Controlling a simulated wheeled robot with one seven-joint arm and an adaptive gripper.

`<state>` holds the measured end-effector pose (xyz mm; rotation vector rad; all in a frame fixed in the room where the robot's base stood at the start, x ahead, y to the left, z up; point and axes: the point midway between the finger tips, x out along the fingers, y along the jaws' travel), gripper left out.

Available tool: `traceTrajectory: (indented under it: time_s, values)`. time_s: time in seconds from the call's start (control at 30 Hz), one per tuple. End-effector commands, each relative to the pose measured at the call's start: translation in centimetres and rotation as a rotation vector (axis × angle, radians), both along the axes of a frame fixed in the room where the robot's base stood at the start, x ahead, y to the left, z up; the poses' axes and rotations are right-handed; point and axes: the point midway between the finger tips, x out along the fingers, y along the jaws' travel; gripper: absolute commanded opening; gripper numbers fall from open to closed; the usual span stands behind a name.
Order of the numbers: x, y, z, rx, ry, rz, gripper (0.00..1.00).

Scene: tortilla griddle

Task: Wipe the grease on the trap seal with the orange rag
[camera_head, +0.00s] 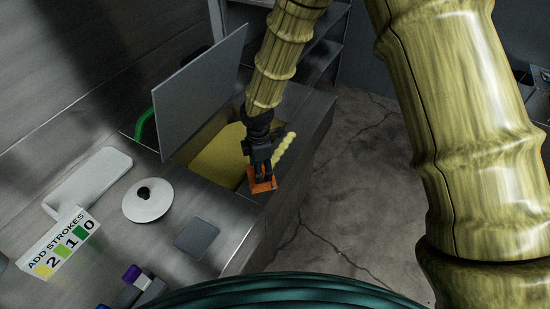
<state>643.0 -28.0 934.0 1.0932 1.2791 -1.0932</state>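The orange rag (262,187) is at the tips of my gripper (263,175), which appears closed on its upper part. The rag is at the right front corner of an open trap with a yellow inside (215,158). I cannot tell whether the rag touches the rim. A row of pale yellow blobs, apparently the grease (284,146), runs along the trap's right edge, just behind and right of my gripper. My gripper and arm hide part of the trap's right side and seal.
A grey panel (200,95) stands upright behind the trap. On the metal counter are a white board (88,183), a white disc (147,200) with a dark centre, a grey square plate (196,238) and an "ADD STROKES 2 1 0" sign (60,245). Open floor lies right.

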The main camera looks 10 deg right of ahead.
Motion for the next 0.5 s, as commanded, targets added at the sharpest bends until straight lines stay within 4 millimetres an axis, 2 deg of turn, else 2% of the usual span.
traceTrajectory:
  time_s: [0.17, 0.37, 0.5]
  values:
    - [0.0, 0.0, -0.02, 0.0, 0.0, 0.0, 0.57]
    - [0.0, 0.0, -0.02, 0.0, 0.0, 0.0, 0.24]
    - [0.0, 0.0, -0.03, 0.0, 0.0, 0.0, 0.22]
